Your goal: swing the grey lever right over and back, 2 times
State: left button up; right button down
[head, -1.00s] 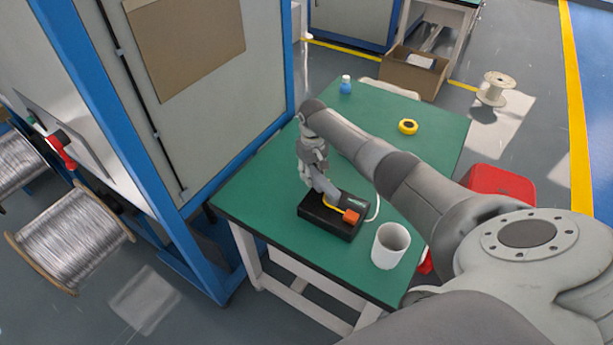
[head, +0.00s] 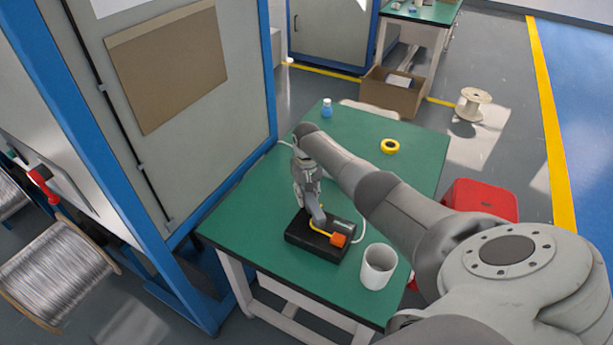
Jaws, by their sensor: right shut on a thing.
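A black device (head: 301,236) sits on the green table, with an orange block (head: 338,240) and a yellow cable (head: 322,229) on it. The grey lever (head: 318,217) stands up from the device and is mostly hidden by my gripper. My right gripper (head: 313,208) reaches down from above and is shut on the lever. The fingers are small here, and the exact lever angle is hard to tell. My left gripper is out of view.
On the green table (head: 250,215) are a white cup (head: 379,266) right of the device, yellow tape (head: 390,146) and a blue bottle (head: 327,108) behind. A tall blue-framed cabinet (head: 235,80) stands close on the left. A red box (head: 482,198) is beyond the right edge.

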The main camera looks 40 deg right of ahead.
jog(key=shift+a+f, duration=0.1)
jog(key=shift+a, duration=0.15)
jog(key=c, duration=1.1)
grip_release()
jog(key=shift+d, duration=0.1)
jog(key=shift+d+r, duration=0.1)
jog(key=shift+r, duration=0.1)
jog(key=shift+r, duration=0.25)
notch_tip(320, 180, up, 11)
jog(key=shift+r, duration=0.15)
jog(key=shift+c, duration=0.3)
